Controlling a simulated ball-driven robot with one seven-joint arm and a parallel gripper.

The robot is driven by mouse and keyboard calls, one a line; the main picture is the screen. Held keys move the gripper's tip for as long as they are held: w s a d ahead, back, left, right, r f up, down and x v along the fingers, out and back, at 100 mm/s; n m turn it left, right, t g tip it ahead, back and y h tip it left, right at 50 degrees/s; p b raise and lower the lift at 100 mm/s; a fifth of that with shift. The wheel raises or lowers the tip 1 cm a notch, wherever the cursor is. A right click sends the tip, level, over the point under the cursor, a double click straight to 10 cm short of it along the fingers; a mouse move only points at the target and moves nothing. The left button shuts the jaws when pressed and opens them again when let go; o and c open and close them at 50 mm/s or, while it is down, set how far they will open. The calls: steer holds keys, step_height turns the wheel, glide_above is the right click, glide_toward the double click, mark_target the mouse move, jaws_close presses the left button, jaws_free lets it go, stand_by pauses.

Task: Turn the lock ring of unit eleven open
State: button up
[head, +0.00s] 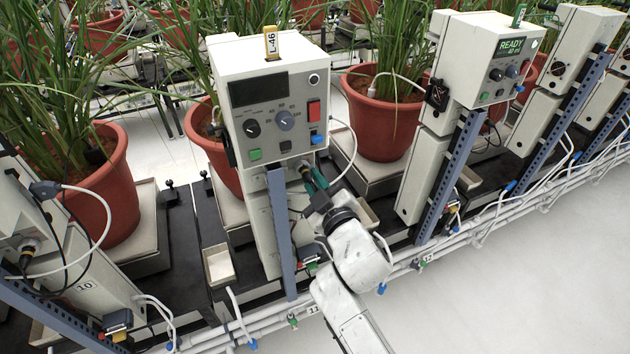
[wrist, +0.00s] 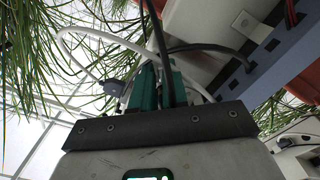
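Unit eleven (head: 262,85) is the white box with a dark display and the tag L-46, above a post marked 11 (head: 313,310). A connector (head: 305,171) with a metallic collar sticks out below its panel; I take its collar to be the lock ring, but details are too small to tell. My gripper (head: 315,182) reaches up from the lower right, its teal fingertips at the connector. In the wrist view the two teal fingers (wrist: 162,82) stand apart with a black cable (wrist: 165,60) running between them. The fingers hide the ring, and I cannot tell whether they touch it.
A white cable (head: 352,150) loops just right of the connector. A blue-grey upright (head: 281,230) stands left of my gripper. Potted plants (head: 382,120) are behind, and unit ten (head: 85,285) is at the left. A small tray (head: 219,266) sits low left. Open floor (head: 540,290) lies right.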

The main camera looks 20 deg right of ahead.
steer(key=o, duration=0.3)
steer(key=shift+a+r, duration=0.2)
steer(key=shift+r, duration=0.1)
steer(key=shift+o, duration=0.2)
steer(key=shift+f, duration=0.1)
steer(key=s, duration=1)
steer(key=shift+s, duration=0.4)
